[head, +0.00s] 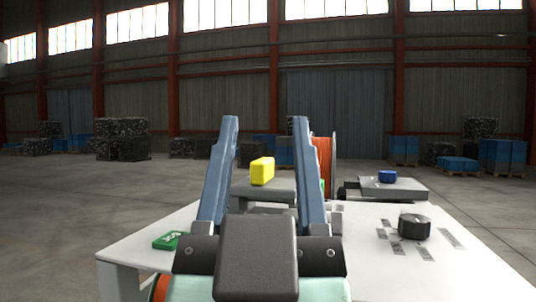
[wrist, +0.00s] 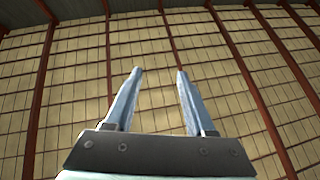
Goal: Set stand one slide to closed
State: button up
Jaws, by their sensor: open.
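My gripper (head: 265,121) is raised in the middle of the head view, its two blue-grey fingers apart with nothing held. It also shows open and empty in the wrist view (wrist: 158,72). Beyond the fingers, a yellow block (head: 262,171) sits on a grey stand top (head: 280,186), seen through the gap. To the right, a flat grey plate (head: 399,190) carries a blue round knob (head: 388,176). I cannot tell which of these is the stand one slide, or its position. My fingers hide part of the middle stand.
A white table (head: 370,270) spans the front. On it are a black dial (head: 414,226) ringed by grey labels at right and a green box (head: 168,240) at left. An orange spool (head: 324,165) stands behind my right finger. Open floor lies left of the table.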

aim_at(259, 160)
jog(key=w+a+r+m+g+h+p, duration=0.25)
jog(key=w+g+p, duration=0.6)
jog(key=p, duration=1.25)
jog(key=w+f+g+p, duration=0.1)
jog(key=w+f+p, duration=0.1)
jog(key=w+d+f+g+p, duration=0.1)
jog(key=w+f+g+p, duration=0.1)
jog(key=w+p, duration=0.1)
jog(key=w+d+f+g+p, duration=0.1)
jog(key=w+f+p, duration=0.1)
jog(key=w+p, duration=0.1)
jog(key=shift+f+g+h, duration=0.15)
jog(key=shift+g+h, duration=0.1)
jog(key=shift+h, duration=0.1)
grip_shut()
